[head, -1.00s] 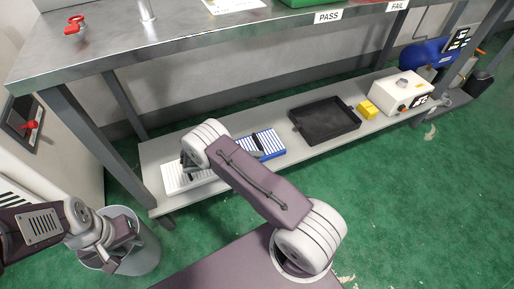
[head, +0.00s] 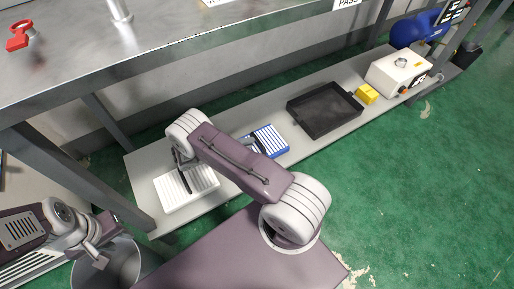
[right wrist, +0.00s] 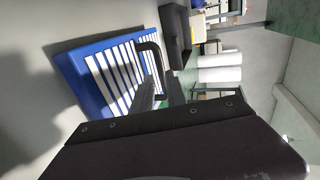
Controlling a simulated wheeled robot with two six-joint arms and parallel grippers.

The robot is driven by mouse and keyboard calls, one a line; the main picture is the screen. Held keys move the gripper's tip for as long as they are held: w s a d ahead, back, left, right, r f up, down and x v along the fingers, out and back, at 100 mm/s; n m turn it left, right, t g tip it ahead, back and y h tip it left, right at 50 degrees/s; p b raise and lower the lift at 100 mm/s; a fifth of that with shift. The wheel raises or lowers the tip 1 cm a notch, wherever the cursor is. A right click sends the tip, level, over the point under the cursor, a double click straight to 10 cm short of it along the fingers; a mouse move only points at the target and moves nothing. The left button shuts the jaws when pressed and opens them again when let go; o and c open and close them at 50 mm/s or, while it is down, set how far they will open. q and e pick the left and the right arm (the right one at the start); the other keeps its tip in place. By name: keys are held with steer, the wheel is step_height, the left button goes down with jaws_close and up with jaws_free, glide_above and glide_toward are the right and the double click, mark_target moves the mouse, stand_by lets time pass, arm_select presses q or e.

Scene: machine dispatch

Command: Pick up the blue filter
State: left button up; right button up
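The blue filter (head: 272,139), a flat blue frame with white slats, lies on the low shelf, partly hidden behind my right arm. In the right wrist view the blue filter (right wrist: 88,75) shows its black arched handle (right wrist: 152,55). My right gripper (right wrist: 161,78) is beside the slatted face, its two grey fingers apart at the near end of the handle. I cannot tell whether they touch it. In the head view that gripper is mostly hidden by the arm. My left gripper (head: 97,254) hangs over a grey bin at lower left, and its fingers are unclear.
A white filter (head: 200,188) with a dark handle lies left on the shelf (head: 145,168). A black tray (head: 325,108), a yellow block (head: 367,94) and a white box (head: 398,70) stand to the right. The metal worktop (head: 150,50) overhangs the shelf. The bin (head: 122,268) is at lower left.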

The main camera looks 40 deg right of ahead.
mark_target(257, 141)
steer(key=b+x, duration=0.1)
steer(key=x, duration=0.1)
steer(key=b+x, duration=0.2)
steer(key=x, duration=0.1)
steer(key=shift+s+f, duration=0.1)
steer(key=shift+s, duration=0.1)
steer(key=shift+d, duration=0.2)
jaws_close()
stand_by(1.0)
